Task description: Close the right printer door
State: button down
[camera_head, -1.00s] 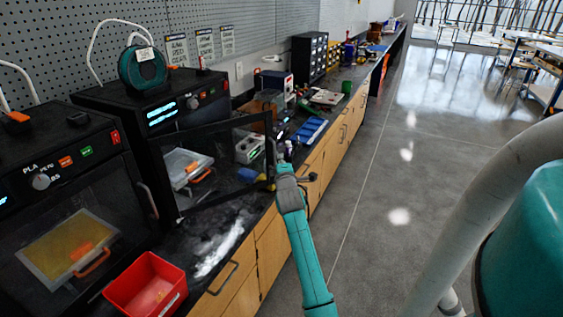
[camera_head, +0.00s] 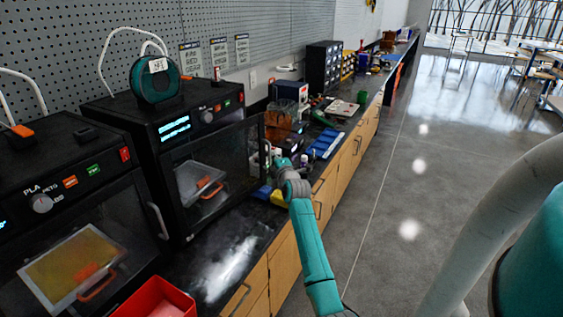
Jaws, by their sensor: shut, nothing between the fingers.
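The right printer (camera_head: 190,108) is a black box with a lit screen and a teal spool on top. Through the door I see a light plate with an orange handle. My gripper (camera_head: 277,157) is at the end of the teal arm, close beside the handle on the door's outer side. It is shut and empty; its fingertips are small and partly hidden, so I cannot tell whether they touch the door.
The left printer (camera_head: 62,200) has its door closed. A red bin (camera_head: 155,300) sits at the counter's front left. Blue trays (camera_head: 326,143), a yellow item (camera_head: 279,198) and other tools clutter the counter beyond the door. The floor (camera_head: 410,190) to the right is clear.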

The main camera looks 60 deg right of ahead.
aim_at(264, 153)
jog(key=shift+w+d+n+t+y, duration=0.25)
jog(key=shift+w+y, duration=0.2)
jog(key=shift+w, duration=0.6)
jog(key=shift+w+d+n+t+y, duration=0.2)
jog(key=shift+w+n+t+y, duration=0.2)
jog(key=shift+w, duration=0.7)
jog(key=shift+w+d+n+t+y, duration=0.25)
jog(key=shift+w+y, duration=0.2)
jog(key=shift+w, duration=0.6)
jog(key=shift+a, duration=0.1)
